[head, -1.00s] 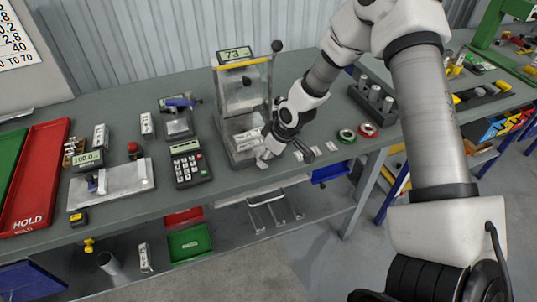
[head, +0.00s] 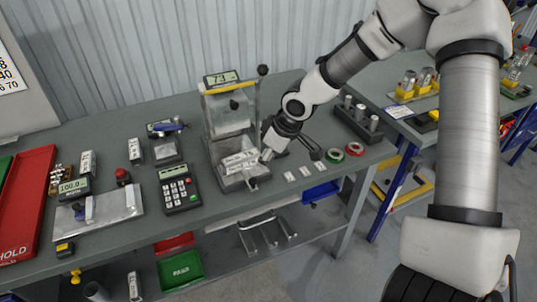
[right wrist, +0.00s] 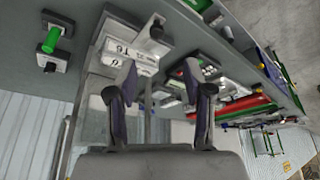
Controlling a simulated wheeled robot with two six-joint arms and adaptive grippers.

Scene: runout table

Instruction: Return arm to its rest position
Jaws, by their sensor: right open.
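My right arm comes in from the upper right of the head view. In the right wrist view the open fingers (right wrist: 160,78) point toward the station and a white labelled block (right wrist: 128,54). In the head view a white labelled block (head: 240,160) lies on the station's base. Whether a finger touches the station cannot be told. My left gripper is out of view.
Small white tags (head: 305,171), green tape (head: 331,155) and red tape (head: 354,149) lie right of the station. A dark block with metal cylinders (head: 357,124) stands behind them. A keypad device (head: 179,189), a scale (head: 98,208) and a red tray (head: 25,205) are left.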

